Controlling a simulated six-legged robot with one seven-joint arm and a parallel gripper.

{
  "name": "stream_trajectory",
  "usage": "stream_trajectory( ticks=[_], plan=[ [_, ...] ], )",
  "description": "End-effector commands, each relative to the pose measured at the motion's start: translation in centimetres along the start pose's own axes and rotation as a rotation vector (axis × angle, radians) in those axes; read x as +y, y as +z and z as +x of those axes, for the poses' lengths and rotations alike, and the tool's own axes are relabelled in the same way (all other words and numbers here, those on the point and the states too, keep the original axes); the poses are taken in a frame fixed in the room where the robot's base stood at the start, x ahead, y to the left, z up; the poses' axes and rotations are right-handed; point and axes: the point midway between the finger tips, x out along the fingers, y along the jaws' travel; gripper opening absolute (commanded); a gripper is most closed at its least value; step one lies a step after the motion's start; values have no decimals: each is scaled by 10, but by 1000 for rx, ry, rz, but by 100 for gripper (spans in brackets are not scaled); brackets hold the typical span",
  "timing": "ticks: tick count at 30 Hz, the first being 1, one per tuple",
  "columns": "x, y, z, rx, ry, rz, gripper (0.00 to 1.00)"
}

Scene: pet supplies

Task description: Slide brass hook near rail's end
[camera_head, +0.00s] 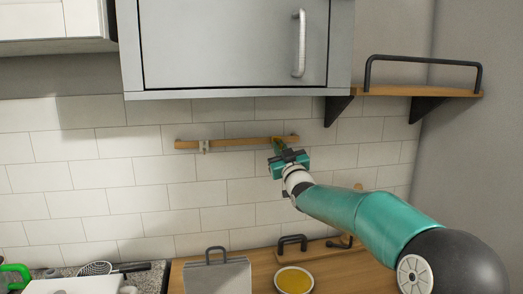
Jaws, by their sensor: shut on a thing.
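A thin wooden-coloured rail (240,143) runs level across the white tiled wall under the cabinet. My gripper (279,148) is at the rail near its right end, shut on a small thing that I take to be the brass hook. The jaws hide most of this hook, so its shape and how it sits on the rail cannot be told. A short piece of rail shows to the right of my gripper. A pale metal bracket or hook (204,147) sits on the rail towards its left end, apart from my gripper.
A grey cabinet (230,45) hangs above the rail. A wooden shelf (420,91) with a black guard is at the upper right. Below, the counter holds a grey board (217,275), a bowl with yellow contents (294,281) and a strainer (96,268).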

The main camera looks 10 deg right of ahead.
Motion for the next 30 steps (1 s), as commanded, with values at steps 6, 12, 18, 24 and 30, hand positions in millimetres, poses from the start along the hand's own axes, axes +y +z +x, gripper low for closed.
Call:
stream_trajectory(
  ticks=[6,12,18,24,30],
  plan=[
    [24,4,-2,1,0,0,0],
    [24,4,-2,0,0,0,0],
    [23,4,-2,0,0,0,31],
    [23,4,-2,0,0,1,31],
    [23,3,-11,-1,-1,-1,31]
  ],
)
